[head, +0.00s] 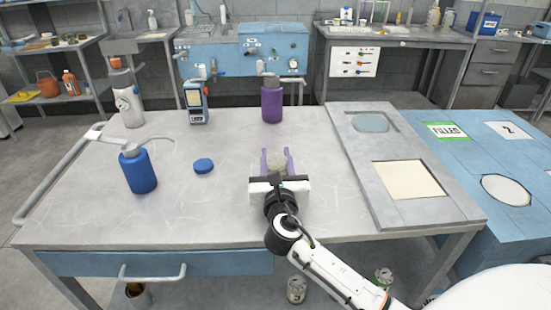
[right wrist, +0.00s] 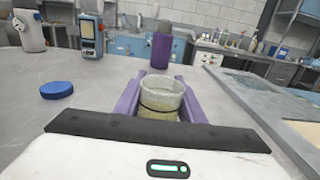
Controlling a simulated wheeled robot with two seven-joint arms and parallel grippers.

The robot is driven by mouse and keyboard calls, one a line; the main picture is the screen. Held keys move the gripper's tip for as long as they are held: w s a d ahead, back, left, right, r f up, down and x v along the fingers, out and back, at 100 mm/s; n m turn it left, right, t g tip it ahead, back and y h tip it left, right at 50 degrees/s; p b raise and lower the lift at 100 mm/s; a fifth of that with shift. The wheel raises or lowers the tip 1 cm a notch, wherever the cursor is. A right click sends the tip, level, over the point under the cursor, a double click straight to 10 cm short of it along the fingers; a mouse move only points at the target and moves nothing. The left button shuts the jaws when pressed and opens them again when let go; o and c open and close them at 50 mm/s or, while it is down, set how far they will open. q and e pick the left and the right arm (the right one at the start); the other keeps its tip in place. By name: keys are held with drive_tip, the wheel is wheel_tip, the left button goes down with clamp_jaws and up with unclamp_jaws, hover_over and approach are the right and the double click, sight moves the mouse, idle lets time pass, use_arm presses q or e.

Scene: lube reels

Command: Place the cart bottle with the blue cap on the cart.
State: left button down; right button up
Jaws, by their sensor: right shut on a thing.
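My right gripper (head: 277,158) has its purple fingers on either side of a small clear jar (head: 277,163) with yellowish contents, and is shut on it. The jar stands upright between the fingers in the right wrist view (right wrist: 160,100), with a dark band around it. I cannot tell whether it touches the top. A round blue cap (head: 203,166) lies by itself on the grey top (head: 215,215), left of the gripper; it also shows in the right wrist view (right wrist: 57,90). A blue bottle (head: 139,174) with a grey top stands further left. My left gripper is not in view.
A purple bottle (head: 271,103), a handheld device (head: 196,102) and a white bottle (head: 129,108) stand at the back. A raised grey panel (head: 385,150) with a cream square is on the right. A blue surface (head: 470,165) with a "FILLED" label lies beyond it. The front left is clear.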

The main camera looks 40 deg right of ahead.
drive_tip(key=o, duration=1.2)
drive_tip(key=shift+f, duration=0.1)
drive_tip(key=v, duration=1.2)
